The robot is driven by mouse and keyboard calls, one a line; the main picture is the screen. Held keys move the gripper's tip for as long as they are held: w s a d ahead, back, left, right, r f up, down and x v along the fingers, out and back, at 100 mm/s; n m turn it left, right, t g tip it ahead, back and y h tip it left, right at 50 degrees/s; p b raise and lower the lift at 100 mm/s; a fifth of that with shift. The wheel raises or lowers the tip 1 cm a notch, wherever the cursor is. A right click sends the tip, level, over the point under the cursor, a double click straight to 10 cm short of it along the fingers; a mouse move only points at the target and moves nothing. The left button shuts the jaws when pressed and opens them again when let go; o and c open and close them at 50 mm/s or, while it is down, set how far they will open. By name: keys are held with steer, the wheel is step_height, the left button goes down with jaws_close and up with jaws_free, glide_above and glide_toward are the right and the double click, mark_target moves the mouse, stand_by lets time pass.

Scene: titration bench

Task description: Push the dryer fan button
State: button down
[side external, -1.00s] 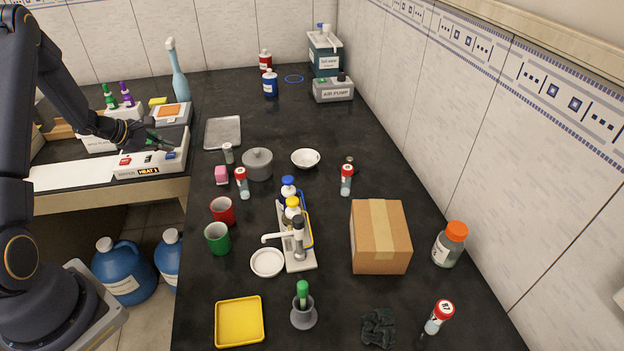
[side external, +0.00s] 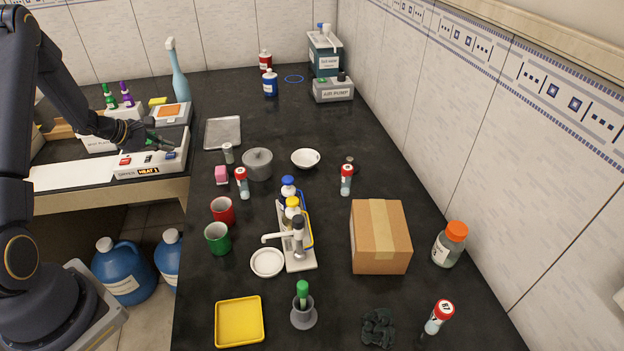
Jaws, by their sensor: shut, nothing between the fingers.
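A long white panel box (side external: 130,173) labelled "HEAT 1" stands on the left bench.
An orange-topped scale (side external: 172,113) and a wash bottle (side external: 180,88) stand behind my gripper. A white box with green and purple pipettes (side external: 127,96) is behind my arm. A metal tray (side external: 222,133) lies to the right.

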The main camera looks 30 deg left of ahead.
mark_target(169, 156)
steer(key=shift+f, duration=0.55)
stand_by(0.4)
steer(key=shift+r, duration=0.55)
steer(key=shift+r, duration=3)
